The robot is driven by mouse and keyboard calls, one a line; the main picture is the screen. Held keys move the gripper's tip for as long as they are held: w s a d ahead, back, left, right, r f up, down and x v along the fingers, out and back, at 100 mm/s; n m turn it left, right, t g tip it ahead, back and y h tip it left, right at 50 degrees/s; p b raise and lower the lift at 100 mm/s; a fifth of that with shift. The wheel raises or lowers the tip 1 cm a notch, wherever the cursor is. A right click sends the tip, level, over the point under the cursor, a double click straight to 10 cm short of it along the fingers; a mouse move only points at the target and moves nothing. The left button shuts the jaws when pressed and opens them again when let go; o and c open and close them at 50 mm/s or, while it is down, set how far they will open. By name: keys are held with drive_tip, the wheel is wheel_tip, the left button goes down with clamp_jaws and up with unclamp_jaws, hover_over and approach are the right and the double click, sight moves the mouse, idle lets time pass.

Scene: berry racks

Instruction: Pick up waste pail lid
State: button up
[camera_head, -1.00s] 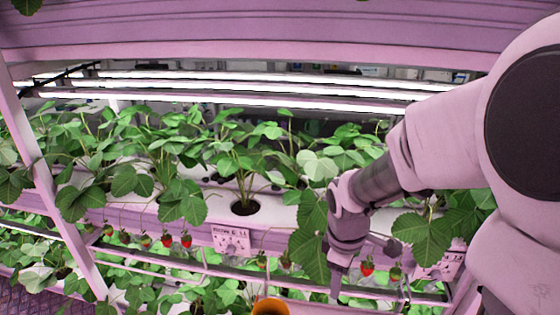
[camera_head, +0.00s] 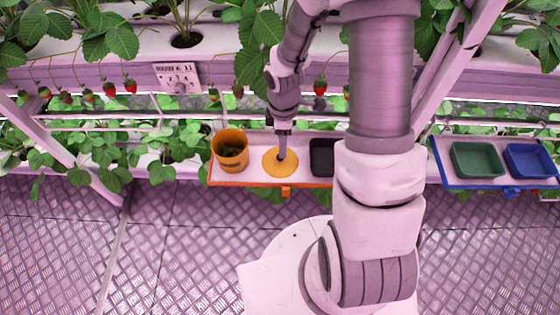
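The waste pail lid is a round, flat orange-yellow disc (camera_head: 270,168) on the orange-edged shelf (camera_head: 240,182), between the pail and a black tray. My gripper (camera_head: 282,157) points down at the lid, its tip at or just above the lid's middle. I cannot tell whether it touches the lid or whether its fingers are open. The orange waste pail (camera_head: 231,163) stands uncovered at the shelf's left end, with dark green matter inside.
A black tray (camera_head: 322,158) sits just right of the lid, partly behind my arm. A blue-edged shelf at right holds a green tray (camera_head: 476,160) and a blue tray (camera_head: 530,161). Strawberry plants and hanging berries (camera_head: 110,89) line the rack above. The metal floor (camera_head: 170,250) is clear.

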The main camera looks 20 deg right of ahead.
sight(272, 164)
drive_tip(key=shift+w+a+f+b, duration=0.15)
drive_tip(key=shift+f+b, duration=0.1)
drive_tip(key=shift+f, duration=1.4)
drive_tip(key=shift+w+a+f+b, duration=0.1)
drive_tip(key=shift+a+f+b, duration=0.1)
drive_tip(key=shift+f, duration=1.4)
clamp_jaws()
